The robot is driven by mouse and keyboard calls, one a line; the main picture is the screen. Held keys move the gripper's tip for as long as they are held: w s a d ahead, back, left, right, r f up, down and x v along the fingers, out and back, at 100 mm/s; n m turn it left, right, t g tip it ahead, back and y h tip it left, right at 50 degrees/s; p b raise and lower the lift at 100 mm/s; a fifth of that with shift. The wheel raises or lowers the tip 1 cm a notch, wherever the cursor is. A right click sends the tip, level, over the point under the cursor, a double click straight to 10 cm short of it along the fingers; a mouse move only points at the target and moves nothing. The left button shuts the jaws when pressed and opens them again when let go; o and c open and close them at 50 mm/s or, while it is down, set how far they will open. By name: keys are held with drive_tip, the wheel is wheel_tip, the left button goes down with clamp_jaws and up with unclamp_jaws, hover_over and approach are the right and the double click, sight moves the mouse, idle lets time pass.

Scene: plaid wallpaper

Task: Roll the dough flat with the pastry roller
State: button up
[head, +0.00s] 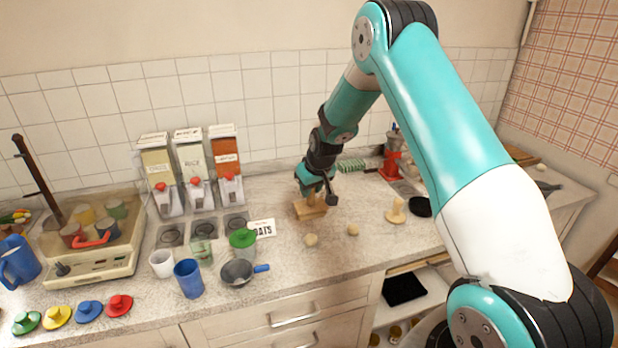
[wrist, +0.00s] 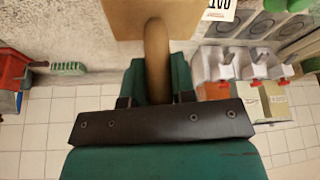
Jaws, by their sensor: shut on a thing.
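My gripper (head: 313,188) is shut on the upright wooden handle of the pastry roller (head: 311,209), at the middle of the counter. In the wrist view, the green fingers of my gripper (wrist: 157,80) stand on both sides of the handle, and the roller's broad tan head (wrist: 180,20) is at the top edge. I cannot tell whether the roller touches the counter. Two small beige lumps look like dough: one (head: 311,240) lies in front of the roller, the other (head: 352,230) to its right. Both are apart from the roller.
A round wooden piece with a knob (head: 396,212) and a black dish (head: 420,207) stand to the right. A small pan (head: 238,274), green-lidded cup (head: 243,240) and blue cup (head: 188,279) are to the left. Dispensers (head: 192,170) stand behind. Counter around the lumps is clear.

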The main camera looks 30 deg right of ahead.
sight(309, 206)
drive_tip(key=shift+f+b, duration=1.75)
drive_tip(key=shift+f, duration=1.4)
drive_tip(key=shift+f+b, duration=0.35)
drive_tip(key=shift+f, duration=0.05)
drive_tip(key=shift+w, duration=0.25)
